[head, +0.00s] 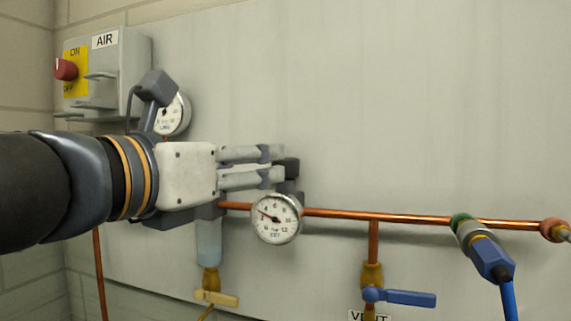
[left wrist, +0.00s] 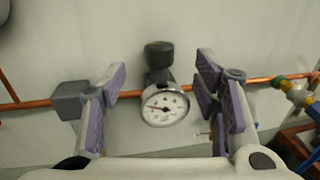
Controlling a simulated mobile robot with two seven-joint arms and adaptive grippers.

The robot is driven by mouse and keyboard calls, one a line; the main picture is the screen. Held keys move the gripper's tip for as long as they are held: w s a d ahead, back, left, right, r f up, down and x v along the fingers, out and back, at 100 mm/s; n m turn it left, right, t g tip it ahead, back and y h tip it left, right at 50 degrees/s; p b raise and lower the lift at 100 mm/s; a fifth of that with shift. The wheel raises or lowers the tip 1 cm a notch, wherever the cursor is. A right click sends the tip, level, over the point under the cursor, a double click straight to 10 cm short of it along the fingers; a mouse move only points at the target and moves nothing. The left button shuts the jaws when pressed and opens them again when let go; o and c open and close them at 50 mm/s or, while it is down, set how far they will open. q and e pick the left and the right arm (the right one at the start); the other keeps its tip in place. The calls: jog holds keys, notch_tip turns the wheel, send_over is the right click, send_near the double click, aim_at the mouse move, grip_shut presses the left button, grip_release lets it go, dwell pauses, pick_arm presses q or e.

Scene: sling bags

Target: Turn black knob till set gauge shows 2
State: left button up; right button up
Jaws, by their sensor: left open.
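The black knob (head: 291,168) sits above the set gauge, just past my left fingertips in the head view and partly hidden by them. The left wrist view shows the knob (left wrist: 158,54) whole, directly above the gauge. The white round set gauge (head: 276,219) hangs at the copper pipe; its needle points left and slightly up, toward the low numbers, exact value unclear. It also shows in the left wrist view (left wrist: 165,105). My left gripper (head: 272,165) is open and empty. In the left wrist view its fingers (left wrist: 162,78) stand to either side of the knob, with gaps.
A grey AIR box (head: 120,70) with a red switch (head: 66,69) and another gauge (head: 173,114) are at upper left. The copper pipe (head: 400,217) runs right to a blue-handled valve (head: 405,297) and a blue hose coupling (head: 486,250). The upper wall is clear.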

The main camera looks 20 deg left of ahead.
aim_at(278, 163)
pick_arm(q)
jog(key=x, duration=0.3)
jog(key=b+x, duration=0.1)
jog(key=x, duration=0.2)
jog(key=b+x, duration=0.1)
jog(key=x, duration=0.2)
jog(key=shift+f, duration=0.3)
jog(key=shift+w+r, duration=0.2)
jog(key=shift+w, duration=0.1)
pick_arm(e)
jog(key=shift+g, duration=0.7)
jog(key=s+f, duration=0.1)
jog(key=s, duration=0.1)
jog(key=s+f, duration=0.2)
pick_arm(q)
jog(key=c, duration=1.2)
